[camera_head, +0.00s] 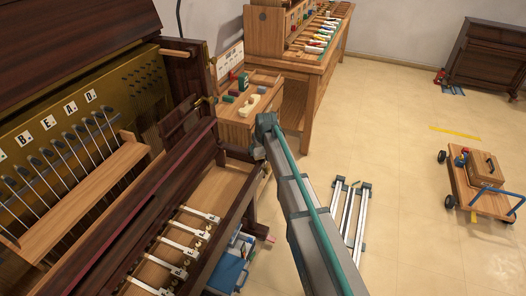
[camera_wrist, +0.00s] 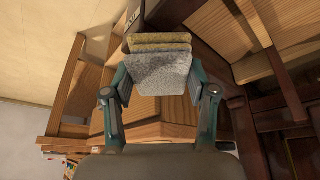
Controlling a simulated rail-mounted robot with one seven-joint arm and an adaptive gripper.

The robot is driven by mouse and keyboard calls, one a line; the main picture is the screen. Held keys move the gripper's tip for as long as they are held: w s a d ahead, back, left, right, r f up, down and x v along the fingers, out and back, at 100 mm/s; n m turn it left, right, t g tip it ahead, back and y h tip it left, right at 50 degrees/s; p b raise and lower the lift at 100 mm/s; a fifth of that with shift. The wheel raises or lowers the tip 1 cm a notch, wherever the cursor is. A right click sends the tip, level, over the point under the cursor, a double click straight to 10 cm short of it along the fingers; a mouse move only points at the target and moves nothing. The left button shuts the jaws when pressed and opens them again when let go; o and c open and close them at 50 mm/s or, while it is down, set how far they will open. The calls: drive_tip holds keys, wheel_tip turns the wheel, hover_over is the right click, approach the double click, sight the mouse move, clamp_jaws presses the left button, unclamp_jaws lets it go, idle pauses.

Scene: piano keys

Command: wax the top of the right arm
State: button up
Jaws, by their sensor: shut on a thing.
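My gripper (camera_wrist: 160,88) is shut on a pad (camera_wrist: 158,72) in the wrist view. The pad has a grey, fuzzy face and yellowish-brown layers along its far edge. In the head view my arm reaches to the piano's right end; its own links hide the fingers and the pad there. The opened piano (camera_head: 95,190) is dark reddish wood and fills the left of that view. Its dark right end (camera_head: 197,62) stands near my wrist, and which piece is the right arm is hard to tell. Dark wood also shows at the right of the wrist view (camera_wrist: 275,85). I cannot tell whether the pad touches wood.
A small wooden bench (camera_head: 236,128) with green and cream items stands beyond the piano's right end. A tool bench (camera_head: 315,62) is behind it. A blue box (camera_head: 232,268) sits below the keybed.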

sight(228, 145)
drive_tip(key=shift+w+a, duration=1.05)
drive_tip(key=shift+a, duration=1.3)
drive_tip(key=shift+w+a, duration=1.1)
drive_tip(key=shift+a, duration=1.3)
drive_tip(key=shift+w+a, duration=1.05)
drive_tip(key=shift+a, duration=1.3)
drive_tip(key=shift+s+d, duration=1.5)
drive_tip(key=shift+d, duration=1.55)
drive_tip(key=shift+s+d, duration=1.2)
drive_tip(key=shift+d, duration=1.6)
drive_tip(key=shift+s+d, duration=1.25)
drive_tip(key=shift+d, duration=1.55)
wheel_tip(228, 145, up, 8)
drive_tip(key=p, duration=0.3)
drive_tip(key=shift+d+p, duration=0.2)
drive_tip(key=shift+p, duration=0.15)
